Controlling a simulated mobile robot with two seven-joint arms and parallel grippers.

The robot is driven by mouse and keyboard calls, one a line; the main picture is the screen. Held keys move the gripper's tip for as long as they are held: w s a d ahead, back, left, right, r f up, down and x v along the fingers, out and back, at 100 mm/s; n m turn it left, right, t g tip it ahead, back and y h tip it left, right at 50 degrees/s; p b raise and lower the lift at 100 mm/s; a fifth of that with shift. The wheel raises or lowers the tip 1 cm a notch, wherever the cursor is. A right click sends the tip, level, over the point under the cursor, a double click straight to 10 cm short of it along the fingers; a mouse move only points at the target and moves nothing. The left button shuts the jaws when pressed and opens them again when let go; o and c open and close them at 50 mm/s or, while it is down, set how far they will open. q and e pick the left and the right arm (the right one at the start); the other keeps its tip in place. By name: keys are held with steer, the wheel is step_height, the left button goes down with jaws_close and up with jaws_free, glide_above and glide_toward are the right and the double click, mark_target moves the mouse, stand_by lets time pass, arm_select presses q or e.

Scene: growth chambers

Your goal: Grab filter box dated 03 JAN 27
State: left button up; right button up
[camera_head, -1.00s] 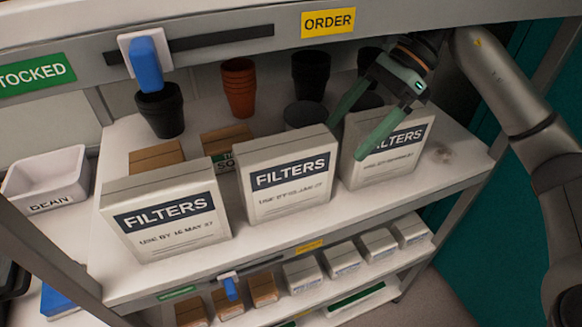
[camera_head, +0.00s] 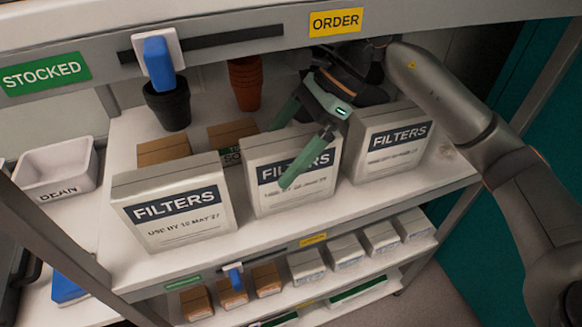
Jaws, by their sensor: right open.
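Three white filter boxes with dark blue FILTERS labels stand upright in a row on the upper shelf. The left box (camera_head: 172,205) reads a use-by date that looks like MAY 27. The middle box (camera_head: 262,200) has its date line partly covered by a gripper finger, and I cannot read it. The right box (camera_head: 390,160) has a date too blurred to read. My right gripper (camera_head: 284,152) is open at the middle box, one finger across its front and the other above and behind its top edge. I cannot tell whether they touch. My left gripper is not in view.
The shelf (camera_head: 115,255) has brown cartons (camera_head: 163,150) and dark and terracotta pots (camera_head: 245,80) behind the boxes. A white DEAN bin (camera_head: 55,170) stands at left. A beam with a blue slider (camera_head: 158,62) runs above. Smaller boxes (camera_head: 306,264) line the lower shelf.

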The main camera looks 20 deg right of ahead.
steer(key=shift+a+f, duration=0.25)
steer(key=shift+f, duration=0.1)
steer(key=shift+c, duration=0.2)
jaws_close()
stand_by(0.4)
